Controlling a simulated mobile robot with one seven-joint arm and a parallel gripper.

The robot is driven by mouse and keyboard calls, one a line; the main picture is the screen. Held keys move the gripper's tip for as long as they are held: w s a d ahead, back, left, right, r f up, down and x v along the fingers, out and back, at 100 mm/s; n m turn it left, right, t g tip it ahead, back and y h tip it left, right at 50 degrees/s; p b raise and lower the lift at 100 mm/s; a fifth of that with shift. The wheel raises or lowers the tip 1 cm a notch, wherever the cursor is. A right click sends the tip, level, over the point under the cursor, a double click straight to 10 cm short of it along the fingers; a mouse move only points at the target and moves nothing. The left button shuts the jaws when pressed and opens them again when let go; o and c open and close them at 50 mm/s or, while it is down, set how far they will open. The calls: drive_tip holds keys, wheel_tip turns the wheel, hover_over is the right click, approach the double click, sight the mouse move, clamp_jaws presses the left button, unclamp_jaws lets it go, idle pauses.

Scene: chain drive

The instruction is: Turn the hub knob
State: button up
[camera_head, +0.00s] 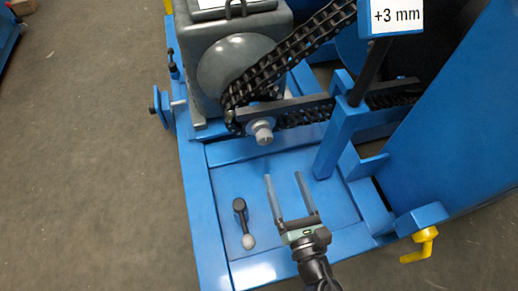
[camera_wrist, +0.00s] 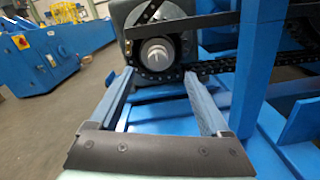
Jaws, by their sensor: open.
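The hub knob (camera_head: 263,131) is a grey, stubby cylinder at the hub in front of the chain sprocket. In the wrist view the knob (camera_wrist: 157,53) shows end-on as a pale round cap, ahead of the fingers and roughly midway between them. My gripper (camera_head: 282,176) is open and empty. Its two fingers point at the knob from below in the head view, with a gap between the fingertips and the knob. In the wrist view my gripper (camera_wrist: 158,80) shows both fingers apart, with nothing between them.
A black chain (camera_head: 300,40) runs up from the sprocket. A grey bar (camera_head: 300,105) crosses just above the knob. A blue post (camera_head: 340,135) stands to the right. A black lever (camera_head: 241,215) with a pale ball end is on the blue base, left of my gripper. A yellow handle (camera_head: 424,243) sits at right.

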sight(266, 141)
drive_tip(key=b+x, duration=0.1)
drive_tip(key=x, duration=0.3)
drive_tip(key=f+b+x, duration=0.1)
drive_tip(key=x, duration=0.3)
drive_tip(key=b+x, duration=0.2)
drive_tip(key=x, duration=0.2)
drive_tip(key=shift+w+a+f, duration=0.1)
drive_tip(key=shift+a+f, duration=0.25)
drive_tip(key=shift+a, duration=0.1)
clamp_jaws()
